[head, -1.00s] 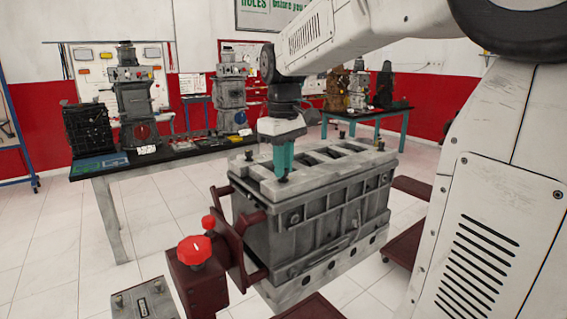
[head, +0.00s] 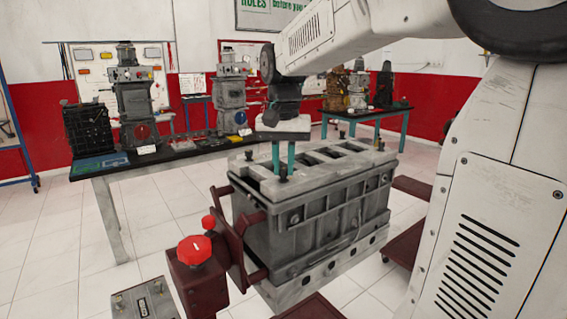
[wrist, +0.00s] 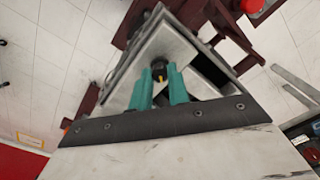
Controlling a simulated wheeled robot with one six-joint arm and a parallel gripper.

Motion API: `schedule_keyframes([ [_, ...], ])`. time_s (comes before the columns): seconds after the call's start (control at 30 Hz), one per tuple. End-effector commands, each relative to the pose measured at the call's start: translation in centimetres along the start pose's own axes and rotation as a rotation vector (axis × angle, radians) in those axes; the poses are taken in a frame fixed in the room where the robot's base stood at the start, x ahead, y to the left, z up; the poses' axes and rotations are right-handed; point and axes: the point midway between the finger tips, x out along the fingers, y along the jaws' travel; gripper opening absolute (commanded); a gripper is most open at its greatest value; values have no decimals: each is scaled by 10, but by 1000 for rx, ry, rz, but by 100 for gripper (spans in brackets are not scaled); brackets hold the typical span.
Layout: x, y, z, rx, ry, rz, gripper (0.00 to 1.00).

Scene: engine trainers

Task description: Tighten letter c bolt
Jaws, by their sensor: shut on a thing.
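The grey engine block (head: 310,218) stands on a dark red stand, its top at an angle to me. Black bolts stand at the corners of its top. My gripper (head: 283,168) points straight down over the near corner, its teal fingers around the head of the bolt (head: 283,173) there. In the wrist view my gripper (wrist: 163,75) is shut on this bolt (wrist: 159,73), which shows dark with a yellow mark between the fingertips. No letter is readable beside any bolt, so I cannot tell which is c.
Other bolts show at the left corner (head: 249,155), the back (head: 341,134) and the right (head: 381,145). A red knob (head: 194,250) sits on the stand (head: 196,286) at front left. A workbench (head: 200,150) with engine models stands behind.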

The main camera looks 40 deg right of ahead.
Motion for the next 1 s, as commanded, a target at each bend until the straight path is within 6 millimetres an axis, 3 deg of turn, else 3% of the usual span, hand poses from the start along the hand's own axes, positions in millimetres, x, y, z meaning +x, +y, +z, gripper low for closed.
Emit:
schedule_keyframes([
  [0.6,-2,0,-1,576,5,-4,0],
  [1.0,-2,0,-1,833,5,-4,0],
])
